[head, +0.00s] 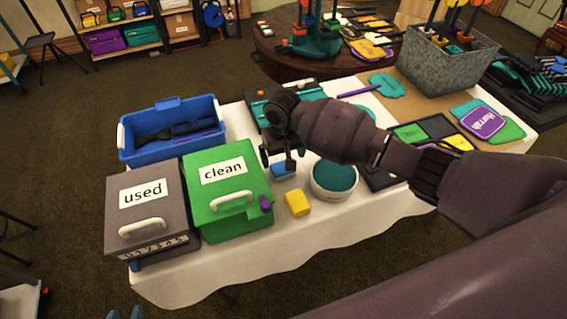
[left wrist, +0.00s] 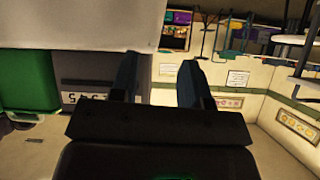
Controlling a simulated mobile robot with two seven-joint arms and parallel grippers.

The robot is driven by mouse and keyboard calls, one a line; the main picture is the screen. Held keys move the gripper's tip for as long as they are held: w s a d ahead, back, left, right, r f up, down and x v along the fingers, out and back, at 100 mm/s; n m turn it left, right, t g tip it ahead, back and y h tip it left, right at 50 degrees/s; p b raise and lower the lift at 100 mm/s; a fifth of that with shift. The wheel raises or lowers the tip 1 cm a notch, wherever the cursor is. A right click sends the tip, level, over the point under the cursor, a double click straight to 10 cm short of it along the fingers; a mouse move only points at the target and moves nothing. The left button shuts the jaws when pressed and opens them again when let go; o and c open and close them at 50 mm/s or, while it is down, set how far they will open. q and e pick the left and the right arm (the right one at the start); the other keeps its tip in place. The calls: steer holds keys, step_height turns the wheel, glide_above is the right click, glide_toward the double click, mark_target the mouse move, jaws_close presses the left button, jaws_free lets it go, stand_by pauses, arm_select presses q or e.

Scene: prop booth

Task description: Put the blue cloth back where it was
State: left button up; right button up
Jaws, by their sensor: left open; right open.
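A small blue folded piece (head: 283,171), which looks like the blue cloth, lies on the white-covered table (head: 285,244). My right gripper (head: 278,158) is open above it and partly hides it; I cannot tell whether they touch. The grey "used" box (head: 118,190) and green "clean" box (head: 205,205) stand at the left end, both with lids shut. My left gripper (head: 125,313) barely shows at the bottom edge, low in front of the table. In the left wrist view its fingers (left wrist: 160,66) are apart with nothing between them.
A yellow sponge (head: 297,204) and a round white tub with teal contents (head: 333,180) are close to the blue piece. A blue bin (head: 172,150) stands behind the boxes. My right arm crosses the table's right side. The front table edge is clear.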

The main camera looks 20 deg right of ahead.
arm_select(q)
steer(key=shift+r+p, duration=0.55)
arm_select(e)
step_height(320, 180, up, 6)
arm_select(q)
steer(key=shift+w+r, duration=0.1)
steer(key=shift+w, duration=0.05)
arm_select(e)
steer(key=shift+r, duration=0.1)
